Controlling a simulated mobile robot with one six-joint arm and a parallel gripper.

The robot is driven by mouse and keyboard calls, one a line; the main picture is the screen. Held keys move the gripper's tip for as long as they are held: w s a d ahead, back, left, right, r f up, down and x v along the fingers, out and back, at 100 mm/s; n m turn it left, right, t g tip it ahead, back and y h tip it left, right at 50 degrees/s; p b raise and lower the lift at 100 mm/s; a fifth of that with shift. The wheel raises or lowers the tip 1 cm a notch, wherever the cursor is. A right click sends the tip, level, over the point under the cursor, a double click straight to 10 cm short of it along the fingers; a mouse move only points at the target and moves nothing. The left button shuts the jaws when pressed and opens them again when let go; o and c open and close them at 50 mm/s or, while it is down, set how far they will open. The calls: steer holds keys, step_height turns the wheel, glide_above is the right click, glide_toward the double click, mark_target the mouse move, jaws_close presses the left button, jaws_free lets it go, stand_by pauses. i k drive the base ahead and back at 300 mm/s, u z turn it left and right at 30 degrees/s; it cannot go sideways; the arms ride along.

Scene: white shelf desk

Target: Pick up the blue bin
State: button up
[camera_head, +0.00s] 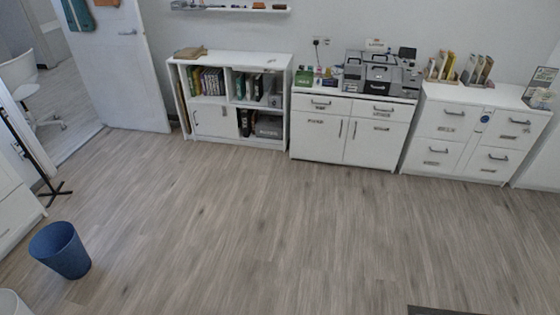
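The blue bin (61,252) stands upright on the wooden floor at the lower left of the head view. It is round, open at the top and narrower toward its base. Its rim faces up and the part of the inside that shows is dark blue. My gripper is not in this view, so I cannot see its state or where it is relative to the bin.
A white cabinet (10,205) and a black stand (48,178) are near the bin. A pale rounded object (12,303) is cut off below it. White cabinets (350,135) line the far wall. The middle floor (240,230) is clear.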

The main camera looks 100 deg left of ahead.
mark_target(58, 246)
steer(key=z, duration=0.15)
steer(key=k, duration=0.1)
steer(key=u, duration=4.15)
steer(key=k, duration=0.15)
steer(key=u, duration=1.2)
steer(key=k, duration=0.7)
steer(key=z, duration=0.25)
steer(key=i, duration=0.75)
steer(key=u, duration=0.05)
